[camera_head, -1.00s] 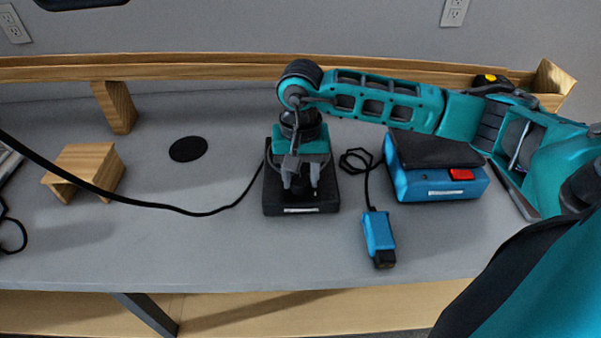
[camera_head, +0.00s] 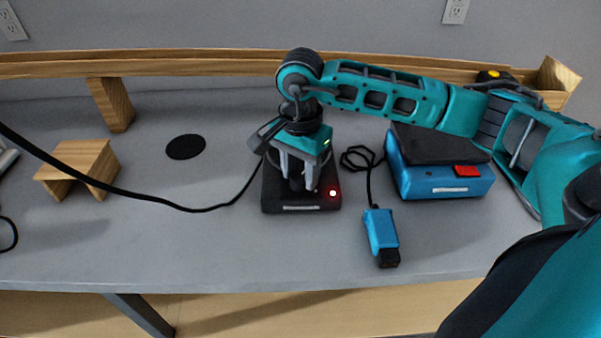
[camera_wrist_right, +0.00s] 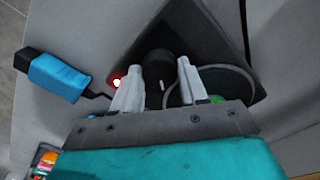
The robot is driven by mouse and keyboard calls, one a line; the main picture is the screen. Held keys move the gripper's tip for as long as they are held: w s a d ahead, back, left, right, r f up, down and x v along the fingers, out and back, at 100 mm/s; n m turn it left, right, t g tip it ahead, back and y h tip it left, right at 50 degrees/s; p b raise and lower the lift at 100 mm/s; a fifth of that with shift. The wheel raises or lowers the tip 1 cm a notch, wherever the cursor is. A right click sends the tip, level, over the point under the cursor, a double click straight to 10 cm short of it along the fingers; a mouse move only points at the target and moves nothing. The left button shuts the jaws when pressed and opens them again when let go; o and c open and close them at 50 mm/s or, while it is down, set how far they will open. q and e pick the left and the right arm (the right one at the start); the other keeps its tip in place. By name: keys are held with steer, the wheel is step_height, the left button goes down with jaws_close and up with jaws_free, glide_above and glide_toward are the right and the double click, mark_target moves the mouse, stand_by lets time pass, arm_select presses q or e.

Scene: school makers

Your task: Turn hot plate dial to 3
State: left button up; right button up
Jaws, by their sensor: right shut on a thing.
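The black hot plate (camera_head: 270,190) stands on the grey table in the head view, with a red light lit at its front right corner. My right gripper (camera_head: 297,176) points down over it, its pale fingers on the dial. In the right wrist view the black dial (camera_wrist_right: 157,68) sits between the two fingers of the gripper (camera_wrist_right: 158,76), which is shut on it. A short pale mark shows on the dial. The hot plate (camera_wrist_right: 205,30) also shows there, with its round plate partly behind a finger. Dial numbers cannot be read.
A blue device with a black top (camera_head: 440,185) stands right of the hot plate. A blue handheld tool (camera_head: 381,232) with a black cord lies in front. A wooden block stand (camera_head: 85,160) is at left, and a black cable (camera_head: 160,200) crosses the table.

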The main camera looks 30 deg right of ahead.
steer(key=m+b, duration=0.1)
steer(key=m, duration=0.3)
steer(key=shift+m, duration=0.3)
steer(key=m, duration=0.3)
steer(key=shift+m+b, duration=0.3)
steer(key=m, duration=0.5)
steer(key=shift+m, duration=1.4)
arm_select(q)
steer(key=shift+w+d+f, duration=0.25)
steer(key=shift+d+f, duration=0.1)
steer(key=shift+d, duration=0.1)
steer(key=shift+f, duration=0.1)
arm_select(e)
steer(key=shift+m, duration=0.3)
steer(key=o, duration=1.1)
steer(key=shift+c, duration=0.2)
arm_select(q)
steer(key=shift+a, duration=0.1)
